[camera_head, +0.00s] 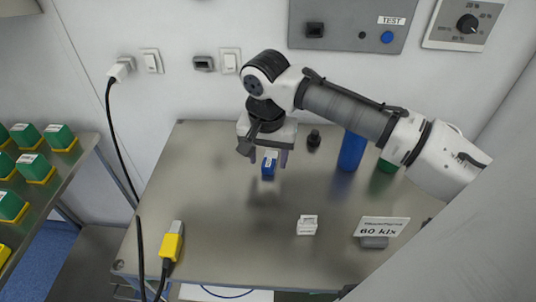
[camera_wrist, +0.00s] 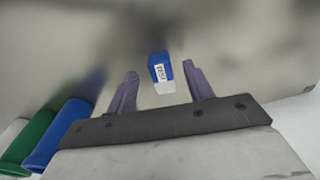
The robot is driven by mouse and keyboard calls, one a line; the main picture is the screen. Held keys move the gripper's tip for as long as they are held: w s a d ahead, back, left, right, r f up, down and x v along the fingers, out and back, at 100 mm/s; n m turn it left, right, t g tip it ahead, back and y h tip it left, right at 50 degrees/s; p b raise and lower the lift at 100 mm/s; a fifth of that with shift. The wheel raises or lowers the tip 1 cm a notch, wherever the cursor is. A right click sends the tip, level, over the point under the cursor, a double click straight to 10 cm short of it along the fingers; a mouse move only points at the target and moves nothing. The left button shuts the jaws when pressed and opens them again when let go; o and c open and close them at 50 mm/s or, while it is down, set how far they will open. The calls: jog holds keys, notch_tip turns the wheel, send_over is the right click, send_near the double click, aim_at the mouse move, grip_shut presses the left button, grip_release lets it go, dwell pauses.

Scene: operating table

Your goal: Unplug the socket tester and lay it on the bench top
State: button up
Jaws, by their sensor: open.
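The socket tester is a small blue block (camera_head: 269,165) with a white label and a pale end. In the wrist view the tester (camera_wrist: 159,66) shows between my two fingers, with a gap on each side. My gripper (camera_head: 270,158) is open and points down over the rear middle of the bench top (camera_head: 215,220); its fingers also show in the wrist view (camera_wrist: 160,72). The tester is out of any wall socket. I cannot tell whether it touches the bench top or sits slightly above it.
A blue cylinder (camera_head: 351,151), a green one (camera_head: 387,165) and a small black item (camera_head: 314,138) stand at the back right. A white block (camera_head: 307,225), a "60 klx" sign (camera_head: 380,228) and a yellow connector (camera_head: 172,242) are nearer the front. The left-middle bench is clear.

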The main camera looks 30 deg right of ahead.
notch_tip(320, 180, up, 14)
jog(key=shift+s+a+f, duration=0.15)
jog(key=shift+s+a, duration=0.25)
dwell(0.6)
